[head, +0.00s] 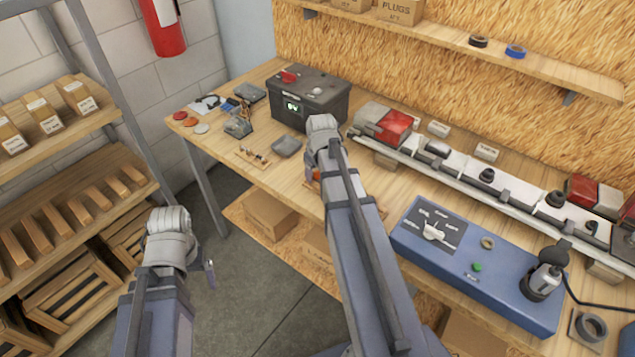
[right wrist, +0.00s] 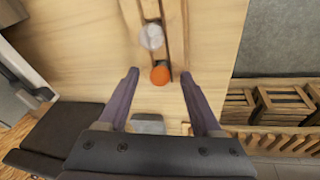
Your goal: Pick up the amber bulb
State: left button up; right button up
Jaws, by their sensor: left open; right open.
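The amber bulb (right wrist: 160,76) shows as an orange round top in a narrow wooden holder (right wrist: 175,35) in the right wrist view. A clear whitish bulb (right wrist: 151,37) sits beside it in the same holder. My right gripper (right wrist: 160,74) is open and empty, with a fingertip on either side of the amber bulb in the picture; I cannot tell how far above it they are. In the head view a bit of orange (head: 314,175) shows beside my right wrist, which hides most of the holder. My left gripper (head: 209,273) is out over the floor, mostly hidden by its wrist.
A dark battery box (head: 310,98) stands at the back of the bench. A blue tester box (head: 480,262) and a long light bar (head: 460,180) lie to the right. A grey tray (head: 287,146) and small parts lie to the left. Shelves (head: 70,205) stand at far left.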

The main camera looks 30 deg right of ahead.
aim_at(318, 173)
jog(key=shift+f, duration=0.1)
jog(key=c, duration=0.9)
jog(key=shift+c, duration=0.2)
notch_tip(318, 173, up, 10)
jog(key=p, duration=1)
